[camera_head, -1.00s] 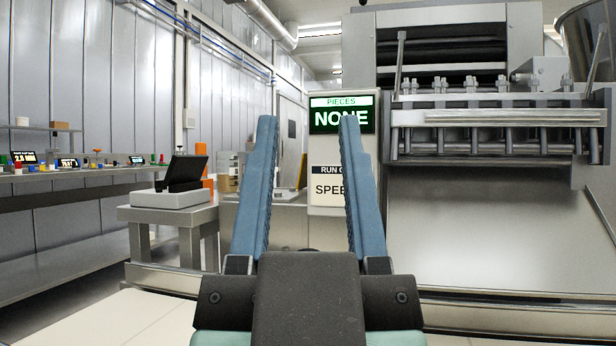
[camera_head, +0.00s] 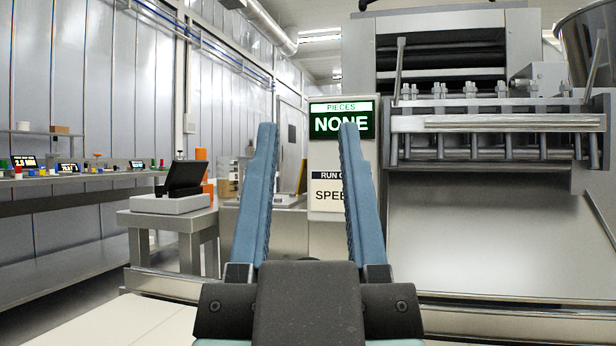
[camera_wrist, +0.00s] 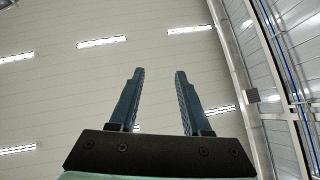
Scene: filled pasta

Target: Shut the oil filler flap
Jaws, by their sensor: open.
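My gripper (camera_head: 308,125) is in front of the camera with two long blue fingers pointing up. The fingers are spread apart with nothing between them. It also shows in the wrist view (camera_wrist: 160,72), open and empty against the ceiling. I cannot make out a part that is clearly the oil filler flap. A black hinged-looking panel (camera_head: 187,177) stands tilted up on a pale box (camera_head: 170,204) on the side table at left, well away from the fingers. I cannot tell whether that is the flap.
A large steel machine (camera_head: 480,235) with a row of rods fills the right side. Its display panel (camera_head: 326,190), reading "NONE", is partly hidden behind the right finger. A long bench (camera_head: 75,184) with small coloured items runs along the left wall. A grey side table (camera_head: 190,222) stands nearer.

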